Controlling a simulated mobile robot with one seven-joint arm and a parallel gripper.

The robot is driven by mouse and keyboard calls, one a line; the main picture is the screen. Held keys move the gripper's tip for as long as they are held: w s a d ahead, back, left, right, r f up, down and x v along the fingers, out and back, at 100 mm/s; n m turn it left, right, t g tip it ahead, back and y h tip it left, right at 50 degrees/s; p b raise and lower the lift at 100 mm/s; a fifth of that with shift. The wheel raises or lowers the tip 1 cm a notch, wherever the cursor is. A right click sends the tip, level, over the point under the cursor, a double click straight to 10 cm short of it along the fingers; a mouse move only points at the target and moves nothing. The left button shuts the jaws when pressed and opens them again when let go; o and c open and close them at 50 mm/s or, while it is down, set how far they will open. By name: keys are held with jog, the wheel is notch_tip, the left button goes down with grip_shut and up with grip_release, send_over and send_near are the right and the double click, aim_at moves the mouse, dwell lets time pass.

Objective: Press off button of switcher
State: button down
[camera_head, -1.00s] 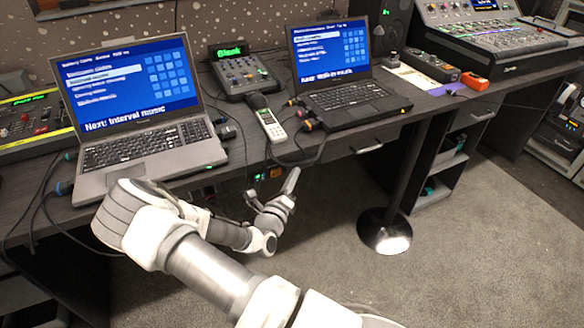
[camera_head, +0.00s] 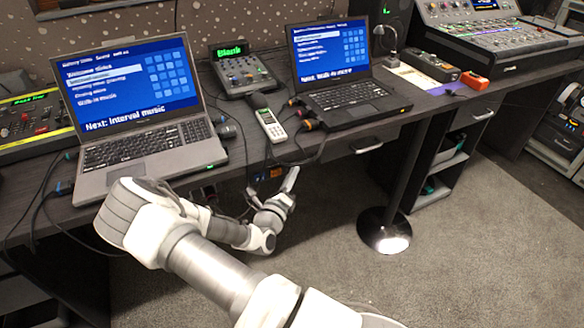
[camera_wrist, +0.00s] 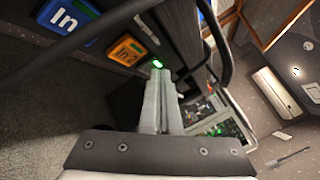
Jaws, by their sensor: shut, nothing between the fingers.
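The switcher shows in the wrist view as a dark panel with a blue button marked "In" (camera_wrist: 68,18) and an orange button marked "In 2" (camera_wrist: 127,52). A small green light (camera_wrist: 157,64) glows beside the orange button. No label reading "off" is legible, and my fingers may hide part of the panel. My gripper (camera_wrist: 160,82) is shut and empty, its tips close to the green light; I cannot tell whether they touch anything. In the head view my gripper (camera_head: 291,178) is below the desk's front edge, near a small orange patch (camera_head: 276,172).
On the desk stand a left laptop (camera_head: 150,148), a right laptop (camera_head: 345,100), a small fader box (camera_head: 240,73) and a handheld recorder (camera_head: 268,124). Cables hang along the front edge. A pole on a round base (camera_head: 384,230) stands right of my gripper.

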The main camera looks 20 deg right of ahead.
jog(key=shift+s+p, duration=0.55)
jog(key=shift+s, duration=0.15)
jog(key=shift+s+d+p, duration=0.1)
jog(key=shift+s+p, duration=1)
jog(key=shift+s, duration=1.45)
jog(key=shift+r, duration=0.1)
